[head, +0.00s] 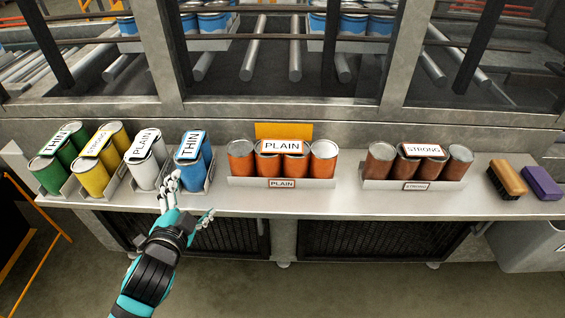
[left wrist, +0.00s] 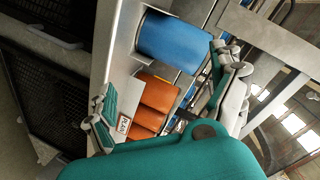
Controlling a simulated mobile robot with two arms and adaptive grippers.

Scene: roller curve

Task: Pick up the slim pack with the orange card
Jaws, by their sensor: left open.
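Slim packs of cans stand in grey trays at the left of the shelf. They are a green pack labelled THIN (head: 46,176), a yellow pack labelled STRONG (head: 92,181), a white pack labelled PLAIN (head: 143,174) and a blue pack labelled THIN (head: 190,176). An orange card (head: 283,130) stands upright behind a wider row of orange cans labelled PLAIN (head: 295,166). The yellow pack's label has an orange-yellow edge. My left gripper (head: 191,196) is open at the front of the blue pack. In the left wrist view, a blue can (left wrist: 172,42) lies beyond the spread fingers (left wrist: 168,97). Contact is unclear.
A wide tray of brown cans labelled STRONG (head: 420,165) stands to the right. A brush (head: 507,178) and a purple block (head: 541,183) lie at the right end. Window posts and a ledge rise behind the shelf (head: 350,203). A grey bin (head: 528,246) stands below right.

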